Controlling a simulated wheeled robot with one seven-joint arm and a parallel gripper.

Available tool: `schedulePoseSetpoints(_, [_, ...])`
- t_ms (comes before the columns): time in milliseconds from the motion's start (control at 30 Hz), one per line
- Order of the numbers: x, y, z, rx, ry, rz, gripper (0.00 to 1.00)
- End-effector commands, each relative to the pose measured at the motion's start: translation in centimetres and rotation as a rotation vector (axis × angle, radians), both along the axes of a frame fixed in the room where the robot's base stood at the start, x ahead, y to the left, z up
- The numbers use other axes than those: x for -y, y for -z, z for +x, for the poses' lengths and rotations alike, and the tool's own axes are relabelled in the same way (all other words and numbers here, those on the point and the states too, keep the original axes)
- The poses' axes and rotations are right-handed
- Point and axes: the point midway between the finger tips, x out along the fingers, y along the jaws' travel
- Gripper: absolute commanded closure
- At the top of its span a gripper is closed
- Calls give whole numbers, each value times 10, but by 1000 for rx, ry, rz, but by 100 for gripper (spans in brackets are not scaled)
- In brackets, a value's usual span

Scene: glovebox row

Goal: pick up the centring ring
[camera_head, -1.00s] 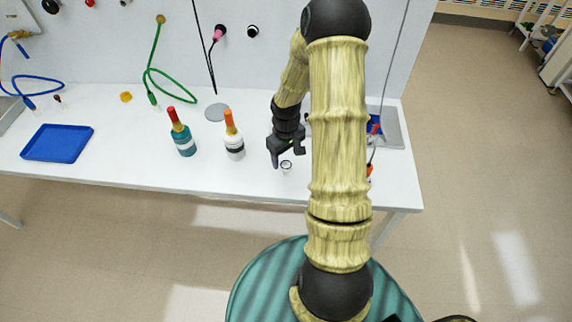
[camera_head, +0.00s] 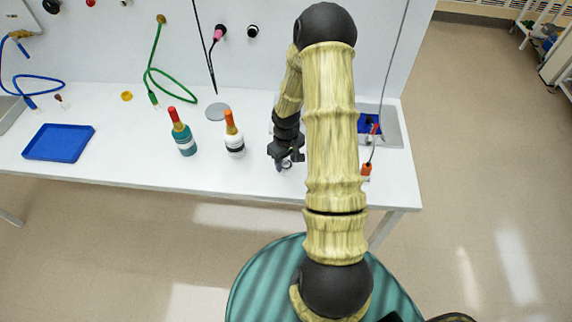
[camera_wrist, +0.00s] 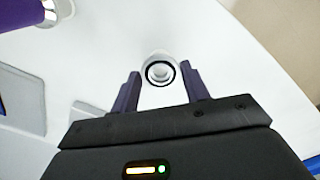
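The centring ring (camera_wrist: 159,72) is a small silvery ring with a dark band around its opening. In the wrist view it lies on the white bench top just beyond and between my two fingertips. My gripper (camera_wrist: 160,84) is open, with one dark finger on each side of the ring, and nothing is clearly held. In the head view my gripper (camera_head: 284,163) is low at the bench near the front edge, and the ring (camera_head: 286,165) is mostly hidden by it. I cannot tell whether a finger touches the ring.
Two bottles, one teal (camera_head: 184,137) and one white with an orange top (camera_head: 233,140), stand left of my gripper. A blue tray (camera_head: 58,143) lies at the far left. A recessed basin (camera_head: 392,138) and an orange-tipped item (camera_head: 366,169) are to the right.

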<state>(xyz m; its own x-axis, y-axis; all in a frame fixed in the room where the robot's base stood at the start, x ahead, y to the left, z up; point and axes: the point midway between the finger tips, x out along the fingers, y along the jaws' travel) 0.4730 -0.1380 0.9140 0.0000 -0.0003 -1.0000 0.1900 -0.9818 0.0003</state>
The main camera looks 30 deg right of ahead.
Motion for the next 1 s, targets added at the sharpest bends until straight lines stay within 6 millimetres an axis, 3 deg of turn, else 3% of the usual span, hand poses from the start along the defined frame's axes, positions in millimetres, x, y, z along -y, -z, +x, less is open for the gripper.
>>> schedulePoseSetpoints(33, [0,0,0,0,0,0,64])
schedulePoseSetpoints(133, [0,0,0,0,0,0,84])
schedulePoseSetpoints(167, [0,0,0,0,0,0,86])
schedulePoseSetpoints(533, [0,-9,1,2,1,-1,86])
schedulePoseSetpoints(1000, [1,-86,1,4,1,-1,86])
